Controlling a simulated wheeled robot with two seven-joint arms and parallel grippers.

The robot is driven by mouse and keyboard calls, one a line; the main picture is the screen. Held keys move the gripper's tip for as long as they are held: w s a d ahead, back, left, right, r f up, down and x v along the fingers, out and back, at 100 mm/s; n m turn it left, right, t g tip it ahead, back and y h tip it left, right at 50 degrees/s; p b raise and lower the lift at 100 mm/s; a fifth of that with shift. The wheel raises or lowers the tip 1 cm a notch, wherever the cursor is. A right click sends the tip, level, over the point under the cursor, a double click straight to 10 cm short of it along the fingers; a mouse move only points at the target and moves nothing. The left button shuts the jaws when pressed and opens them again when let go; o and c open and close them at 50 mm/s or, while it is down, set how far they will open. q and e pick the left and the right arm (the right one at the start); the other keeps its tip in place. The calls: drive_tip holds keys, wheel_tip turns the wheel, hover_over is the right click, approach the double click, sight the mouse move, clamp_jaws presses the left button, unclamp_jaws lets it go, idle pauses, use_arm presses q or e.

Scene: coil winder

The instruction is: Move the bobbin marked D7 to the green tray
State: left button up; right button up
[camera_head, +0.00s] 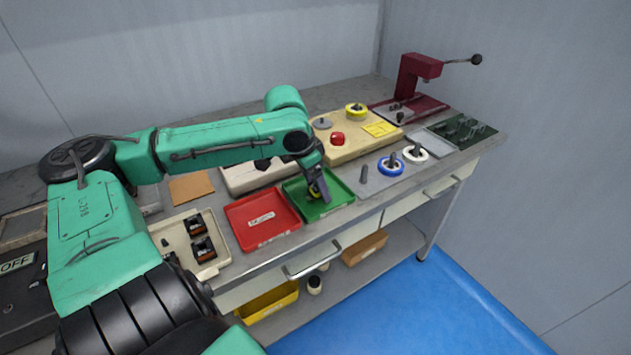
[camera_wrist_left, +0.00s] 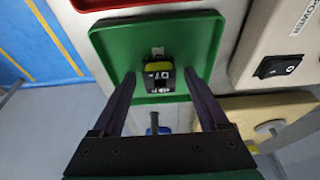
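The green tray (camera_head: 345,196) lies on the bench between the red tray and a grey plate with pegs. In the left wrist view the green tray (camera_wrist_left: 112,45) holds a small black and yellow bobbin (camera_wrist_left: 158,80), whose white label looks like D7 but is upside down and hard to read. My left gripper (camera_head: 318,195) is down in the green tray, its fingers partly covering the bobbin in the head view. In the left wrist view its fingers (camera_wrist_left: 159,75) are on both sides of the bobbin, with visible gaps. My right gripper is out of view.
The red tray (camera_head: 262,222) lies left of the green tray. A beige tray (camera_head: 213,268) with black and orange pieces is further left. The grey plate (camera_head: 372,186) carries blue (camera_head: 391,168) and white (camera_head: 415,154) rings. A beige box (camera_head: 345,150) with a red button stands behind.

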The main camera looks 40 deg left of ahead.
use_arm(q)
drive_tip(key=p+v, duration=0.1)
drive_tip(key=v, duration=1.1)
drive_tip(key=shift+r, duration=0.1)
